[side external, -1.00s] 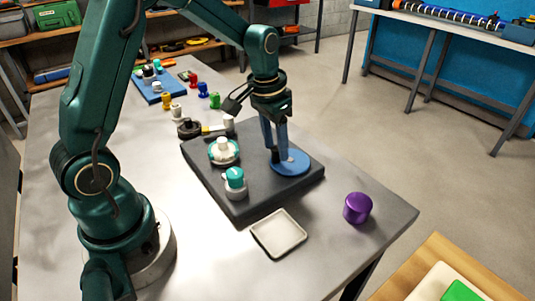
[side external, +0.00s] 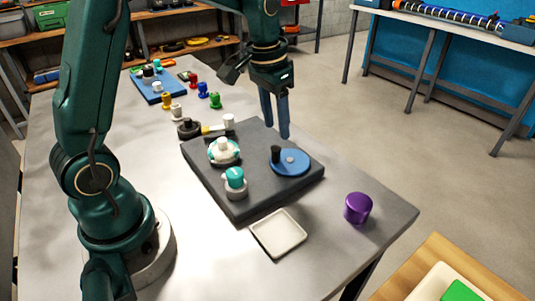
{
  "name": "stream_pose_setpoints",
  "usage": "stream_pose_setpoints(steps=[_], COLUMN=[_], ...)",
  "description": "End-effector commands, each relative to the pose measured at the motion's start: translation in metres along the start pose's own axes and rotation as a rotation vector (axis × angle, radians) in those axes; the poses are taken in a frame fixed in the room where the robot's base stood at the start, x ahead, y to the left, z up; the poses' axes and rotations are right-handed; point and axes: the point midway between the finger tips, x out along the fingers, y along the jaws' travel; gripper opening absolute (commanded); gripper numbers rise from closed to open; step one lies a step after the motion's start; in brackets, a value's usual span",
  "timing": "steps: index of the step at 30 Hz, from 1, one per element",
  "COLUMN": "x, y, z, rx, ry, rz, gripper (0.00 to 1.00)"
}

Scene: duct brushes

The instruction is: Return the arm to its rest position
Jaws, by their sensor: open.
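My gripper (side external: 275,116) is open and empty. It hangs with its fingers pointing down, above the far right part of the dark block (side external: 240,200) and clear of it. A blue disc (side external: 296,166) with a small black knob (side external: 275,154) lies on that block. A white and teal round piece (side external: 224,152) and a teal-capped grey piece (side external: 235,182) also stand on the block. My gripper is above and beyond the blue disc and does not touch it.
A purple cylinder (side external: 357,208) and a shallow pale tray (side external: 278,234) stand at the near right of the grey table (side external: 75,160). Several small coloured pieces and a blue tray (side external: 148,92) are at the back. A black round piece (side external: 188,128) lies beside the block.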

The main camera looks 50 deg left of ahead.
Motion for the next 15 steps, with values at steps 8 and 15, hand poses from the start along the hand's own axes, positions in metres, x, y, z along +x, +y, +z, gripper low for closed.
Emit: stream_pose_setpoints(steps=[8, 15], x=[-0.029, -0.079], y=[0.009, 0.033], z=[-0.003, 0.034], rx=[0.031, 0.075], ry=[0.083, 0.218], rz=[-0.011, -0.023], gripper=[0.5, 0.5])
